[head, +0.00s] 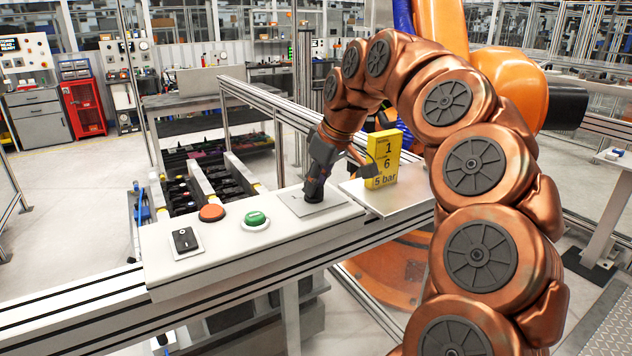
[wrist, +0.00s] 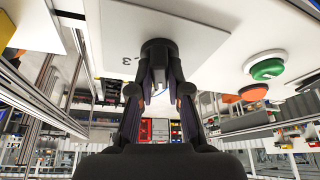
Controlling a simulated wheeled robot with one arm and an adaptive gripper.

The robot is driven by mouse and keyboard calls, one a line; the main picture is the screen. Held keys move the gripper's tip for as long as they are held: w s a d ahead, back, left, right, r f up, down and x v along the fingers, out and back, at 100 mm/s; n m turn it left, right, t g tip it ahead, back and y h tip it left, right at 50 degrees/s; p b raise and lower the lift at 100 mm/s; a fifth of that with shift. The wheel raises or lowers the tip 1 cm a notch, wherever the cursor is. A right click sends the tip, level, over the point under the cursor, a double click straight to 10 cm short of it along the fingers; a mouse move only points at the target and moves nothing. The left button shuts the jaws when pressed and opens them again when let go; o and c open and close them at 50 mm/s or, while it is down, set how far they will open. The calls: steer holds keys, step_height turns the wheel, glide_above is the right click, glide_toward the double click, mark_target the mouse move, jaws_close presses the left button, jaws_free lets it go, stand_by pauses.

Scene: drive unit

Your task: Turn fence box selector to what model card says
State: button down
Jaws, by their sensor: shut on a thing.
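The fence box (head: 170,262) is a long white panel on the rail in the head view. Its selector is a black knob (head: 314,200) on a light grey plate (head: 335,203) at the right end. My gripper (head: 316,185) comes down from above and is shut on the knob. In the wrist view my gripper's fingers (wrist: 158,88) close on both sides of the dark selector knob (wrist: 158,48). A small marking, perhaps a 3, shows beside it; the other markings and the pointer are hidden. The yellow model card (head: 384,158) stands upright behind and reads 1, 6 and 5 bar; its smaller print is unreadable.
A green button (head: 256,218), a red-orange button (head: 211,213) and a black rocker switch (head: 185,240) sit left of the selector. The green button (wrist: 267,68) is also in the wrist view. A metal fence rail (head: 262,108) runs behind. An orange machine (head: 515,85) stands at right.

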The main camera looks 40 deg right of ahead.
steer(key=n+y+p, duration=0.1)
steer(key=n, duration=0.3)
steer(key=shift+r+g, duration=0.1)
steer(key=shift+g, duration=0.2)
steer(key=shift+d+n+y+p, duration=0.1)
steer(key=shift+n+y+p, duration=0.35)
steer(key=shift+n, duration=0.45)
steer(key=shift+g, duration=0.3)
steer(key=c, duration=1.1)
jaws_free()
